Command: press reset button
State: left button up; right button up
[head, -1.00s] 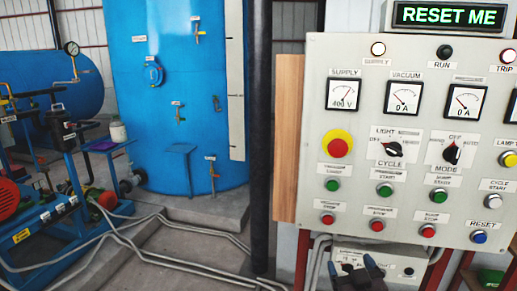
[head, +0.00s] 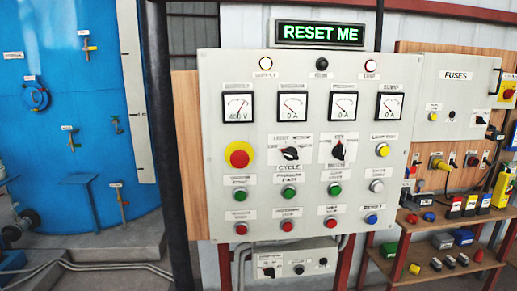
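The blue reset button (head: 371,219) is at the lower right of the grey control panel (head: 220,150), under a small label. The lit display (head: 320,34) above the panel reads "RESET ME" in green. Neither of my grippers shows in the head view now, so their state and their distance from the button cannot be seen.
A red emergency button on yellow (head: 239,155) and several green and red buttons share the panel. A small switch box (head: 297,262) hangs below it. A fuse box (head: 452,98) and a wooden shelf (head: 440,270) with loose parts stand at right. A dark post (head: 167,130) stands left.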

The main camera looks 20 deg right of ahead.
aim_at(373, 219)
jog(key=z, duration=1.5)
